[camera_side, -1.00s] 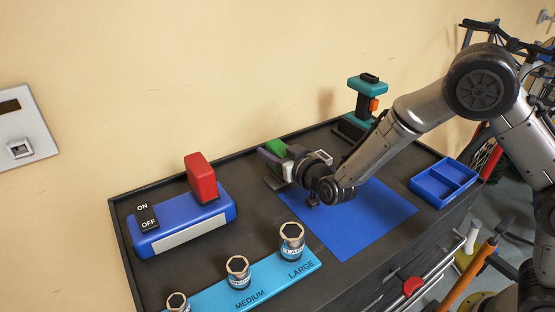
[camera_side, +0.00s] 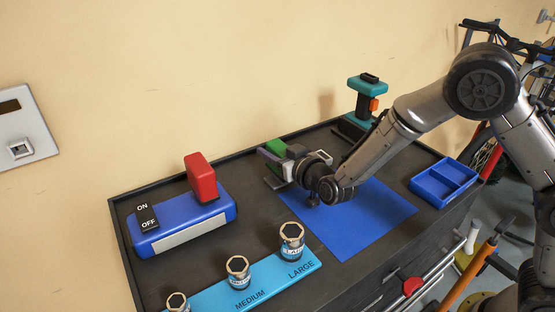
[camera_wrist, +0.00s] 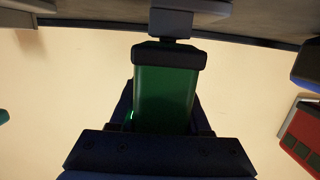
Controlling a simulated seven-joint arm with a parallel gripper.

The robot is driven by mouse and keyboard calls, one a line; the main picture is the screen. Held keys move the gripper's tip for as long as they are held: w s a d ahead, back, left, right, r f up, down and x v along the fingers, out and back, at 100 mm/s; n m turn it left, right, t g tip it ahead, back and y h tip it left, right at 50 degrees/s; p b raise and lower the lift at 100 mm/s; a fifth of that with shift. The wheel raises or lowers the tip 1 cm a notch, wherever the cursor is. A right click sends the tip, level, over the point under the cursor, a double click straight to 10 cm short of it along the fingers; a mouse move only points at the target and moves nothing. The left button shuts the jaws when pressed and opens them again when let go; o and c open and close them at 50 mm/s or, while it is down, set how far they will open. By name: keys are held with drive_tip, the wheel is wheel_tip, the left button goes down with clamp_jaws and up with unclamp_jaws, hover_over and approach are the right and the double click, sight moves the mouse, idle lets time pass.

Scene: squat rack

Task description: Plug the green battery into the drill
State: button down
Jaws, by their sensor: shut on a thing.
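The green battery (camera_side: 275,146) is at the back of the bench, left of the blue mat. My gripper (camera_side: 272,154) is shut on it, coming from the right. In the wrist view the battery (camera_wrist: 166,95) sits between my dark blue fingers (camera_wrist: 166,115), with its dark cap pointing to the picture's top, close to a grey piece. I cannot tell whether they touch. The drill (camera_side: 367,86), teal and black with an orange trigger, stands at the back right, apart from the battery. It looks upside down, with a teal part and black piece on top.
A blue switch box (camera_side: 185,222) with a red block (camera_side: 201,177) stands at left. Several sockets stand on a light blue strip (camera_side: 245,290) in front. A blue divided tray (camera_side: 443,183) lies at right. The wall is close behind.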

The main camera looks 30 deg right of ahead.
drive_tip(key=shift+r, duration=0.75)
drive_tip(key=shift+r, duration=4.55)
